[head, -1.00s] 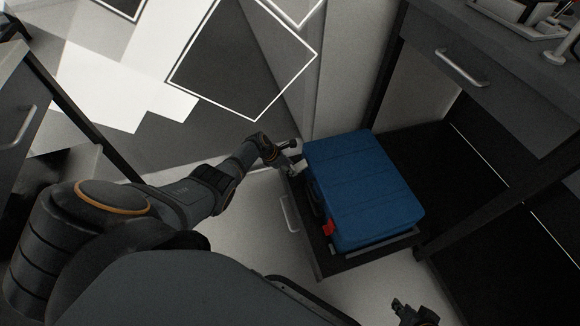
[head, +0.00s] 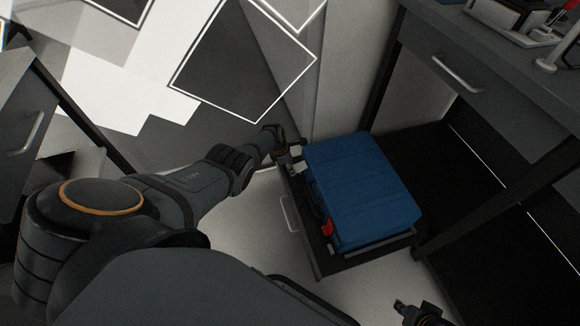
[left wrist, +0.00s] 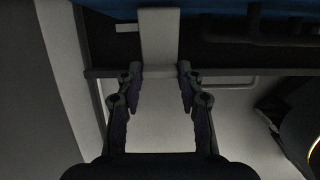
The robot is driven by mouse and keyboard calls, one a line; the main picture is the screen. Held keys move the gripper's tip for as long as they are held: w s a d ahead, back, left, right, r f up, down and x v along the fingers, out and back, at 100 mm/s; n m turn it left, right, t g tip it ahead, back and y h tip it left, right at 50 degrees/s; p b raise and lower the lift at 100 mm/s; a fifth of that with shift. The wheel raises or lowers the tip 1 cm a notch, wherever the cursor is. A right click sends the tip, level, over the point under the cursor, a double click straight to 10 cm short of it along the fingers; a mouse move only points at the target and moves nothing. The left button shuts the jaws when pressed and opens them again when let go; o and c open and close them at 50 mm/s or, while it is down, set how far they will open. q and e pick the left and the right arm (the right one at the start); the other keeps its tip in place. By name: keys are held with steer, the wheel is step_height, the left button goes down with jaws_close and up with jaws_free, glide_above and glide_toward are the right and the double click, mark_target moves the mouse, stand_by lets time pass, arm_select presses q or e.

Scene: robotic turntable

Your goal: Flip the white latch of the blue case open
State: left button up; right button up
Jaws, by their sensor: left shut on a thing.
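The blue case (head: 362,190) lies flat in a dark open drawer. Its white latch (head: 298,151) is at the upper end of the case's left side, next to my left gripper (head: 288,156). In the left wrist view the white latch (left wrist: 160,38) sticks out from the blue case (left wrist: 215,9) at the top edge. My left gripper (left wrist: 160,70) has a fingertip on each side of the latch's outer end and is shut on it. A red latch (head: 327,227) is on the same side, lower down. My right gripper (head: 402,306) is empty near the bottom edge, away from the case.
The drawer (head: 318,252) has a handle (head: 289,214) on its left front. A desk (head: 500,75) with a handled drawer stands above right, its leg close to the case. Another cabinet (head: 30,120) is at the left. White floor shows in front of the drawer.

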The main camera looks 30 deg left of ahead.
stand_by(0.6)
arm_select(q)
steer(key=o, duration=1.2)
steer(key=shift+r, duration=0.1)
steer(key=shift+c, duration=0.2)
steer(key=shift+r, duration=0.1)
steer(key=v, duration=0.7)
steer(key=shift+r, duration=0.2)
steer(key=shift+d, duration=0.1)
